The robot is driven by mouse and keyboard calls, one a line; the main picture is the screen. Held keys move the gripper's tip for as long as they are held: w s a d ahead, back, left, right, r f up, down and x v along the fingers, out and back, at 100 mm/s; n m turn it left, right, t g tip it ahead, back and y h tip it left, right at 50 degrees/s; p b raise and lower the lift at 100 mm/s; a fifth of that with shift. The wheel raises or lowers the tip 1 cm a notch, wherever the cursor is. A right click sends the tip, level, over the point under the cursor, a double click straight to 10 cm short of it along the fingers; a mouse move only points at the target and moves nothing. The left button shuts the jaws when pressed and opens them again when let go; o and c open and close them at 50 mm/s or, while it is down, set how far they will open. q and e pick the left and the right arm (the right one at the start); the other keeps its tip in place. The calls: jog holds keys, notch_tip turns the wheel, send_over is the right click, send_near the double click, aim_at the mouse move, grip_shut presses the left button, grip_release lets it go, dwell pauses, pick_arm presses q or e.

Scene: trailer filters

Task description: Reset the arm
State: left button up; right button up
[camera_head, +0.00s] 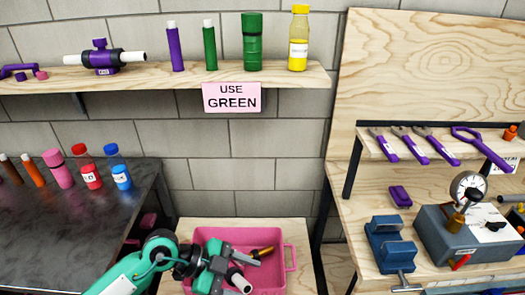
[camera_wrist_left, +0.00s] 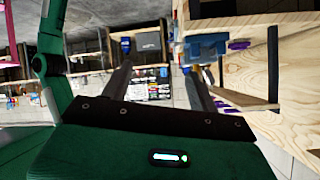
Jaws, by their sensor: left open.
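My left arm is teal and comes in from the bottom left in the head view. Its left gripper (camera_head: 247,268) is over the pink bin (camera_head: 290,258), with its fingers pointing right. In the left wrist view the left gripper's (camera_wrist_left: 160,68) two dark fingers stand apart with nothing between them. A brass-and-dark fitting (camera_head: 262,252) shows by the upper finger, and a white-ended part (camera_head: 238,281) shows by the lower one. The arm hides part of the bin's inside. My right gripper is in neither view.
A wooden shelf (camera_head: 300,78) above holds tubes, bottles and a purple filter housing (camera_head: 104,57). A pink sign (camera_head: 231,97) reads "USE GREEN". A dark table (camera_head: 80,220) with bottles is at left. A workbench at right holds a blue vise (camera_head: 388,243) and a gauge box (camera_head: 465,238).

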pick_arm(q)
notch_tip(320, 180, up, 13)
jog(key=w+d+n+t+h, duration=0.15)
jog(key=n+t+h, duration=0.25)
jog(key=t+h, duration=0.45)
jog(key=w+a+r+n+t+y, duration=0.2)
jog(key=w+a+n+t+y, duration=0.25)
jog(key=t, duration=0.45)
jog(key=s+a+f+n+g+y, duration=0.2)
jog(key=a+f+n+y, duration=1.25)
jog(key=y, duration=0.25)
jog(key=s+a+f+m+g+h, duration=0.1)
jog(key=s+f+m+g, duration=0.1)
jog(key=s+f+g, duration=0.6)
jog(key=s+a+f+m+g, duration=0.1)
jog(key=s+f+g, duration=0.3)
jog(key=s+f, duration=0.5)
notch_tip(320, 180, down, 26)
jog(key=s, duration=0.2)
jog(key=s+a+f+g+p, duration=0.1)
jog(key=s+a+f+g, duration=0.1)
jog(key=s+f, duration=1.7)
jog(key=shift+s+a+f+m+p, duration=0.35)
jog(key=shift+s+a+f+m, duration=0.05)
jog(key=shift+a, duration=0.05)
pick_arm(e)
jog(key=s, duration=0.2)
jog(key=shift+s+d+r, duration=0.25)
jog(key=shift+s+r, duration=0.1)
